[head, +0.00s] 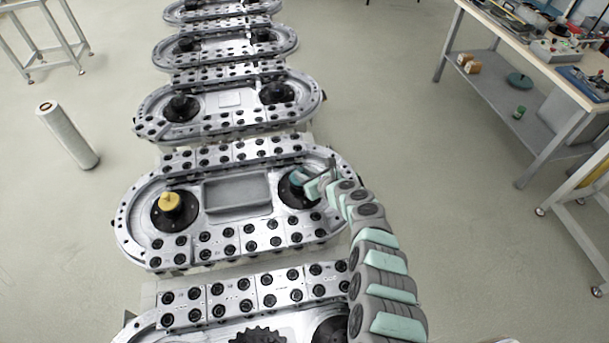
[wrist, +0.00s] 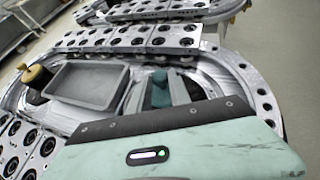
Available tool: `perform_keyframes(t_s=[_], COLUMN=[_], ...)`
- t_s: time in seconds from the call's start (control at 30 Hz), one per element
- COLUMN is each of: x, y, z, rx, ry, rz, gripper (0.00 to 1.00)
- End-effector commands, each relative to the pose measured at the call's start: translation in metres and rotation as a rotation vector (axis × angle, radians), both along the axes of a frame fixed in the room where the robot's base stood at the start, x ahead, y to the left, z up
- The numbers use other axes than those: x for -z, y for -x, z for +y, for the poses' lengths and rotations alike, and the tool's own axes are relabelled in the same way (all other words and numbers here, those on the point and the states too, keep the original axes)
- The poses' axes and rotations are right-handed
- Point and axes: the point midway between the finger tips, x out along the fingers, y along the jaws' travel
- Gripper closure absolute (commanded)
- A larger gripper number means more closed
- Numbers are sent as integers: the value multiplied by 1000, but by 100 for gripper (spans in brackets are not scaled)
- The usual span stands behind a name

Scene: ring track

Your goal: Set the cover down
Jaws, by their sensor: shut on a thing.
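My gripper (head: 312,183) is over the right end of the middle ring track (head: 228,233). It is shut on a teal piece (head: 298,178), which I take for the knob of the cover. In the wrist view the teal piece (wrist: 160,90) stands between my grey fingers. A dark round hub (head: 292,194) lies at that end, partly hidden by my gripper. I cannot tell whether the cover touches it. A yellow knob (head: 169,201) stands on the black round hub at the left end of the same track; it also shows in the wrist view (wrist: 37,76).
An empty grey tray (head: 237,193) lies between the two hubs, left of my gripper. Similar tracks stand in front and behind. A white cylinder (head: 68,135) stands on the floor at left, and a workbench (head: 530,50) at upper right.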

Motion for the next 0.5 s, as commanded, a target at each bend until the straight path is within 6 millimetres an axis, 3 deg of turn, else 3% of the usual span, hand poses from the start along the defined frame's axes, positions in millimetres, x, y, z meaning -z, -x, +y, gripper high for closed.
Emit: perform_keyframes(t_s=[0.4, 0.43, 0.5], x=[6, 6, 5], y=[0, 0, 0], z=[1, 0, 0], rx=[-1, -1, 0], ry=[-1, 0, -1], rz=[-1, 0, 1], gripper=[100, 76, 70])
